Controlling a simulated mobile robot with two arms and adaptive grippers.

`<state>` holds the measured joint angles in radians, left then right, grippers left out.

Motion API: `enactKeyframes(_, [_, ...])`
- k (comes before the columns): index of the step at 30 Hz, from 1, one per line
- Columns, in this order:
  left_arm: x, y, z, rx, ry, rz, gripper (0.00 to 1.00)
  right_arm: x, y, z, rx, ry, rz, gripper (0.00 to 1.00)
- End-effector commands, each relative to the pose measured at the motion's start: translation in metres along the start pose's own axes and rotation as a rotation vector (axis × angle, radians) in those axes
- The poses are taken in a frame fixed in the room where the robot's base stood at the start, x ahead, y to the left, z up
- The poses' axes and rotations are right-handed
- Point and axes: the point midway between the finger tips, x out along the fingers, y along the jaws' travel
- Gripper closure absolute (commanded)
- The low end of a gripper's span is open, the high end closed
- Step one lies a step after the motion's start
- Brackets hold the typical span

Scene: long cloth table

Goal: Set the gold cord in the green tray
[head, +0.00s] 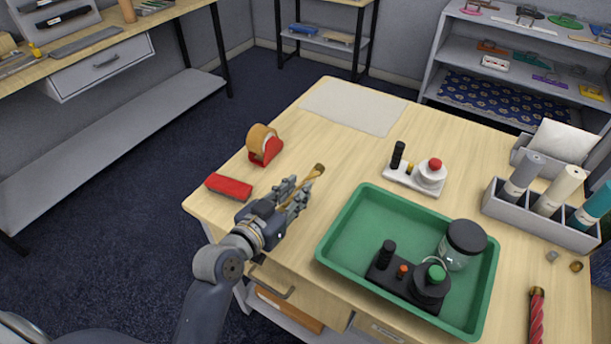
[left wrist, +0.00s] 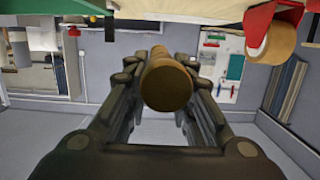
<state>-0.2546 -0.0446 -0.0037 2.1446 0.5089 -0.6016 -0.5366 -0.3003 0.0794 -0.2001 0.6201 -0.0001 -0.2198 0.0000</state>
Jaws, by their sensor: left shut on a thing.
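My left gripper (head: 293,192) is shut on a slim gold-brown thing, which I take to be the gold cord (head: 312,176). The cord sticks out past the fingertips with a darker brown end, above the table's left part. My right gripper is not in view.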

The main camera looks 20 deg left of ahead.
Motion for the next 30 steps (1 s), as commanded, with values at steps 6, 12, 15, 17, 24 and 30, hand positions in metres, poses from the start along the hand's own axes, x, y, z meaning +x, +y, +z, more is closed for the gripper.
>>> enactKeyframes(6, [-0.003, 0.000, -0.010, 0.000, -0.001, -0.004, 1.00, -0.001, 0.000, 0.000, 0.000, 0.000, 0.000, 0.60])
enactKeyframes(12, [-0.022, 0.002, -0.019, -0.004, -0.011, -0.057, 1.00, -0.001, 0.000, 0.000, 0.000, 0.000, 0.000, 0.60])
enactKeyframes(15, [-0.038, 0.000, -0.027, -0.013, -0.016, -0.108, 1.00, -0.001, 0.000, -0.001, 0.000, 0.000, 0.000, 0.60])
enactKeyframes(17, [-0.048, -0.003, -0.033, -0.020, -0.015, -0.143, 1.00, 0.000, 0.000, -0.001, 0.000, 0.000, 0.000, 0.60])
enactKeyframes(24, [-0.080, -0.015, -0.052, -0.049, -0.005, -0.254, 1.00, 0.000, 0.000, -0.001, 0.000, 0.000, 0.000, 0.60])
enactKeyframes(30, [-0.088, -0.019, -0.057, -0.058, 0.001, -0.283, 1.00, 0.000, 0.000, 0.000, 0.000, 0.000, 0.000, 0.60])
